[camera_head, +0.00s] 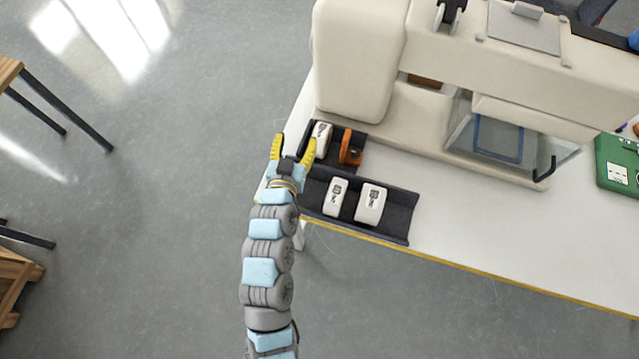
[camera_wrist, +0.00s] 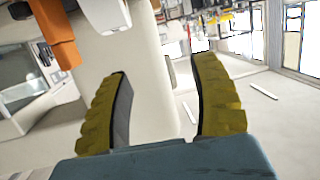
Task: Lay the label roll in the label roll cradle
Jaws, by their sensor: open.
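I cannot tell for sure which holder is the cradle. My gripper (camera_head: 292,150) is open and empty, left of the rear holder. In the wrist view, nothing is between its fingers (camera_wrist: 162,67); the orange piece (camera_wrist: 55,36) and a white object (camera_wrist: 107,14) are at upper left.
The beige machine (camera_head: 360,60) rises behind the holders, with a clear-sided compartment (camera_head: 495,140) at its right. A green case (camera_head: 617,163) is at the far right. The white table (camera_head: 480,230) is clear in front, with a yellow edge.

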